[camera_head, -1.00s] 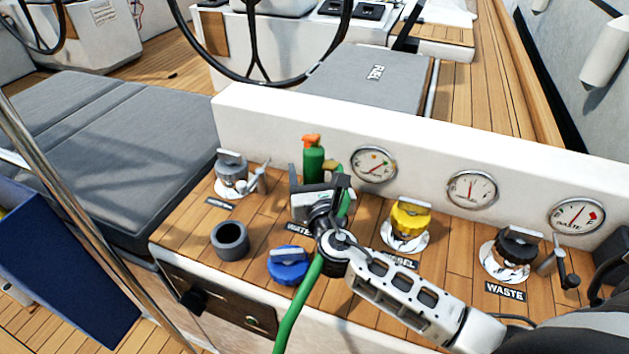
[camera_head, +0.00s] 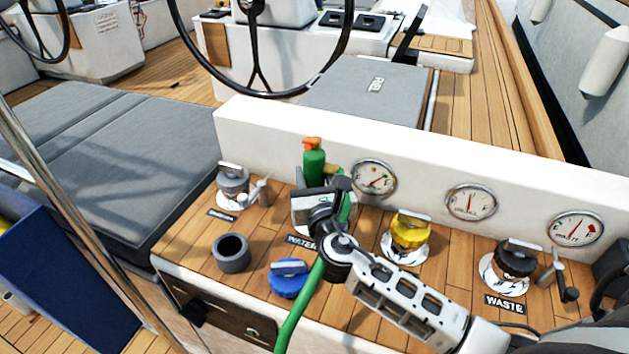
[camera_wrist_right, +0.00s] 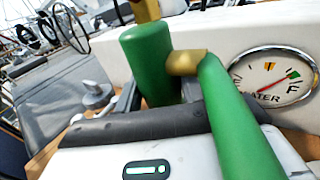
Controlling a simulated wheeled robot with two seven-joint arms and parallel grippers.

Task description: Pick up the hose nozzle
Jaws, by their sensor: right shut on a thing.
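The hose nozzle (camera_head: 314,167) is a green upright body with an orange tip. It stands above the panel, in front of the low white wall. My right gripper (camera_head: 322,182) is shut on it, one finger on each side of its lower part. In the right wrist view the nozzle's green body (camera_wrist_right: 148,65) is upright between the fingers, with a brass fitting (camera_wrist_right: 186,62) joining it to the green hose. The hose (camera_head: 298,305) runs down past my wrist to the front edge. The gripper hides the nozzle's base. My left gripper is not in view.
On the wooden panel (camera_head: 265,225) are a blue cap (camera_head: 289,280), a yellow cap (camera_head: 410,231), a black waste cap (camera_head: 516,258), a grey cap (camera_head: 232,181) and an open grey cup (camera_head: 231,252). Gauges (camera_head: 373,179) line the white wall behind.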

